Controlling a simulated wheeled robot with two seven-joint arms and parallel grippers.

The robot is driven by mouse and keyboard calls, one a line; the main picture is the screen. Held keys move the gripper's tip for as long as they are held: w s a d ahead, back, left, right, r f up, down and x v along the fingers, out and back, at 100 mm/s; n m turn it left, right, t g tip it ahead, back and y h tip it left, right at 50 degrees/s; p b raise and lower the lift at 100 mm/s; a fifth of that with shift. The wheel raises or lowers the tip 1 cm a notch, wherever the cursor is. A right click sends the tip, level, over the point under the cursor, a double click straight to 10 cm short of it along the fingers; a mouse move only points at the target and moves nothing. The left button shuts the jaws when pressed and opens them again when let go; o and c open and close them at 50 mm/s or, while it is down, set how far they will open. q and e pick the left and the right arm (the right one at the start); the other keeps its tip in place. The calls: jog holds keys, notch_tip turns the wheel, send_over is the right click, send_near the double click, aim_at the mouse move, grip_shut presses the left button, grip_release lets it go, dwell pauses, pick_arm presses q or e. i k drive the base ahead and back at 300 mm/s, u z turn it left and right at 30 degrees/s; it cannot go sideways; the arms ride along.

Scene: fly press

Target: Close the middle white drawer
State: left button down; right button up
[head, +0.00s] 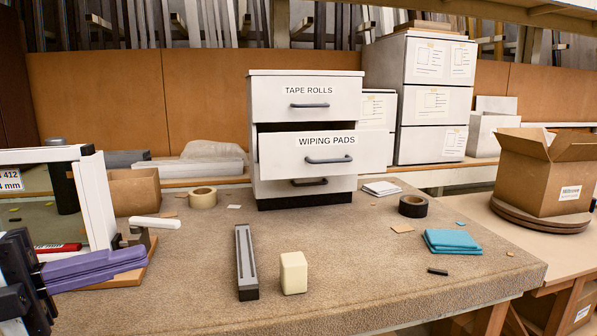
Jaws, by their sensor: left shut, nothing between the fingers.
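The middle white drawer (286,155), labelled WIPING PADS, is pulled out towards me from the white cabinet (257,105), with a dark gap above it. It has a dark bar handle (329,161). The top drawer, labelled TAPE ROLLS (309,91), looks shut, and the bottom drawer is partly hidden below the middle one. My left gripper (143,254), with purple fingers, is shut and empty at the lower left, well to the left of the cabinet and nearer to me. My right gripper is not in view.
A grey metal bar (246,262) and a cream block (293,273) lie in front of the cabinet. Tape rolls (203,197) (413,206) and folded teal cloths (452,242) lie on the bench. A white frame (97,200) stands beside my left gripper.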

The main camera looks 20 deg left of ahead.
aim_at(285, 155)
jog(key=i, duration=1.15)
